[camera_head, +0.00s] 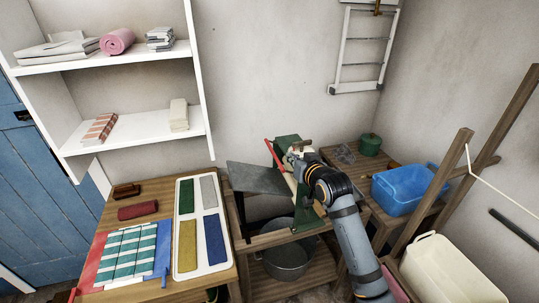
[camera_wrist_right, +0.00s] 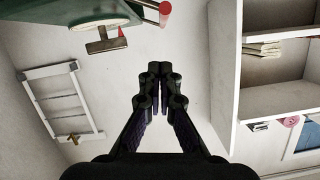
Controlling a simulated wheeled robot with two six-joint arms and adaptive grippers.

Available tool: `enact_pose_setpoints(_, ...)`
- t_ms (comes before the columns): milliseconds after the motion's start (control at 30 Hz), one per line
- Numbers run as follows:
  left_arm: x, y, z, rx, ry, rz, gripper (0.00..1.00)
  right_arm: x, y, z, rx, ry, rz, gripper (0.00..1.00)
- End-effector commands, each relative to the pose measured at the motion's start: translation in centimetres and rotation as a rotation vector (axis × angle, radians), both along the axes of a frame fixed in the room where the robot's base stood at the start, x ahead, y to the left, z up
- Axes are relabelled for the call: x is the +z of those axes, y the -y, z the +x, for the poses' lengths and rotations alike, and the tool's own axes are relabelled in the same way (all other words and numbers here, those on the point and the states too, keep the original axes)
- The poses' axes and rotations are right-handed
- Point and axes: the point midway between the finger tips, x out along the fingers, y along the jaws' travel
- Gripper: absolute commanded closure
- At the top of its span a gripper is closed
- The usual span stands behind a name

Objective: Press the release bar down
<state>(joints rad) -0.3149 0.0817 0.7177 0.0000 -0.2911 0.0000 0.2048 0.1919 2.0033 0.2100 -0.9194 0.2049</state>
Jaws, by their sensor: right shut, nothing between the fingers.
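A green wringer (camera_head: 287,143) stands on a wooden stand, with a grey sloping board at its left. A red bar (camera_head: 275,157), which looks like the release bar, slants along its left side. In the right wrist view the end of a red rod (camera_wrist_right: 165,14) shows at the top, beside the green body (camera_wrist_right: 70,14) and a wooden T-shaped handle (camera_wrist_right: 107,44). My right gripper (camera_head: 298,158) is in front of the wringer in the head view and hides part of it. Its fingers (camera_wrist_right: 160,68) are shut and empty, apart from the red rod in the wrist view.
A metal tub (camera_head: 288,264) sits below the wringer. A blue basin (camera_head: 403,188) and a green pot (camera_head: 370,144) stand on a table at right. A wooden frame and cream tub (camera_head: 450,275) are nearer. A table with cloths and a colour tray (camera_head: 177,270) is at left.

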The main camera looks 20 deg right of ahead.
Motion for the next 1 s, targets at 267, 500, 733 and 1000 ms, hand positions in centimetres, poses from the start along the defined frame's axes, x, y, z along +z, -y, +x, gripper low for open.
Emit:
enact_pose_setpoints(267,-0.9,0.0,-2.4,0.003,-0.011,-0.001,0.60,2.0,0.1,1.2,-0.002,0.052,0.021,1.00)
enact_pose_setpoints(500,-0.8,0.0,-2.4,0.003,-0.011,-0.001,0.60,2.0,0.1,1.3,-0.001,0.051,0.020,1.00)
enact_pose_setpoints(733,0.3,0.0,-2.4,0.003,-0.012,-0.001,0.60,1.6,-0.1,3.9,-0.002,0.049,0.023,1.00)
enact_pose_setpoints(1000,2.0,0.0,-2.4,0.003,-0.012,-0.002,0.60,0.2,-0.6,9.6,-0.001,0.048,0.022,1.00)
